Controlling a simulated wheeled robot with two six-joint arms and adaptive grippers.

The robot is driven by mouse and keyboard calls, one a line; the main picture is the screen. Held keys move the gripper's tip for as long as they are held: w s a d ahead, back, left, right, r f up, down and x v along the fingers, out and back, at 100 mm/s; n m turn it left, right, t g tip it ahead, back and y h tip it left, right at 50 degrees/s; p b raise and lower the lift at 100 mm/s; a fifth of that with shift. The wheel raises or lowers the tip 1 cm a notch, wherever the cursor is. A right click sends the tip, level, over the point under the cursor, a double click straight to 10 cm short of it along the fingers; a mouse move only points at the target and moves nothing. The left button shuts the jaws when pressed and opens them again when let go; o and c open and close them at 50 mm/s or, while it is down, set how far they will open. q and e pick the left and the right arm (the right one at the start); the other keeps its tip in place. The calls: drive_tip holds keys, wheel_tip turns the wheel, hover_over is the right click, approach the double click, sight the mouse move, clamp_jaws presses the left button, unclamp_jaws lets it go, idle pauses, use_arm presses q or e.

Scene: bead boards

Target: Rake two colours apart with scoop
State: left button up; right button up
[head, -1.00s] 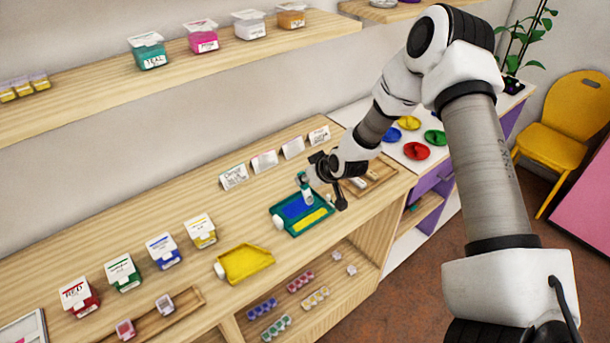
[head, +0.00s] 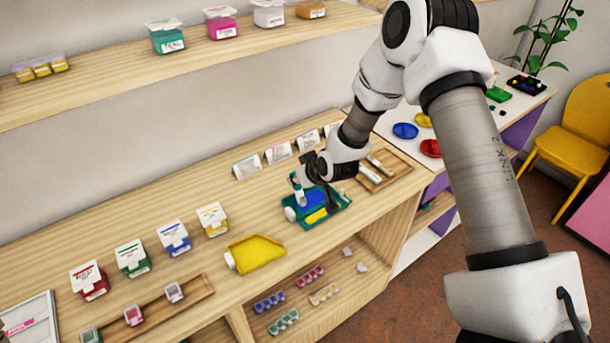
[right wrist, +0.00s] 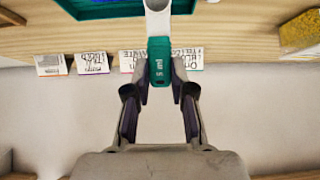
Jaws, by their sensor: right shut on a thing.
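The teal tray (head: 340,206) sits on the wooden counter, with blue beads (head: 312,198) at the back and yellow beads (head: 316,216) at the front. My right gripper (head: 303,179) is over the tray's left part. It is shut on the teal handle of the scoop (right wrist: 160,75), whose pale shaft shows in the head view (head: 299,197). The arm hides part of the tray. The scoop's tip is out of the wrist view, and I cannot tell whether it touches the beads. My left gripper is not in view.
A yellow scoop-shaped tray (head: 256,253) lies left of the teal tray. Labelled boxes (head: 173,238) and folded cards (head: 278,153) stand on the counter. A wooden tray (head: 391,176) lies to the right. A shelf (head: 200,65) runs above.

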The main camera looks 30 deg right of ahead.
drive_tip(key=shift+d+r, duration=0.1)
drive_tip(key=shift+d, duration=0.2)
drive_tip(key=shift+w+d+p, duration=0.1)
drive_tip(key=shift+d+p, duration=0.35)
drive_tip(key=shift+d, duration=0.6)
drive_tip(key=shift+w+d+p, duration=0.15)
drive_tip(key=shift+d+p, duration=0.2)
drive_tip(key=shift+d, duration=1.75)
drive_tip(key=shift+a+r+p, duration=0.1)
drive_tip(key=shift+r+p, duration=2.1)
drive_tip(key=shift+r, duration=0.25)
